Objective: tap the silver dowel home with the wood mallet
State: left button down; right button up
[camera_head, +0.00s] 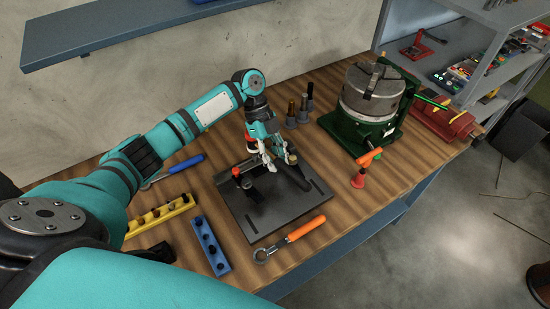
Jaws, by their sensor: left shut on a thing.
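My left gripper (278,160) reaches down over the dark fixture plate (256,226) on the wooden bench. It is shut on a dark bar-like thing (294,178) that slants down to the right over the plate. The bar may be the mallet's handle, but I cannot make out a wooden head. A small red-topped part (236,172) and a dark block stand on the left of the plate. I cannot pick out the silver dowel; it is too small or hidden by the gripper. My right gripper is not in view.
An orange-handled ring wrench (290,240) lies in front of the plate. A blue holder (210,246) and a yellow holder (160,215) lie to its left. A green-based chuck (368,98) and an orange-handled tool (369,158) stand right. Several small cylinders (291,117) stand behind.

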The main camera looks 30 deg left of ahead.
pick_arm(q)
notch_tip(320, 180, down, 4)
jog(key=shift+r+b, duration=0.1)
jog(key=shift+b, duration=0.8)
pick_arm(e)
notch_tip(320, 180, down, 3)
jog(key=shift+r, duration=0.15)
pick_arm(q)
notch_tip(320, 180, up, 4)
jog(key=p, duration=0.4)
jog(key=shift+r, duration=0.2)
jog(key=shift+f, duration=0.15)
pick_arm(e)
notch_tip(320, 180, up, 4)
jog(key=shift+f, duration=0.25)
pick_arm(q)
jog(key=shift+g, duration=0.3)
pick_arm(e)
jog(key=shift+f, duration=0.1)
pick_arm(q)
jog(key=shift+s, duration=0.1)
jog(key=shift+a, duration=0.1)
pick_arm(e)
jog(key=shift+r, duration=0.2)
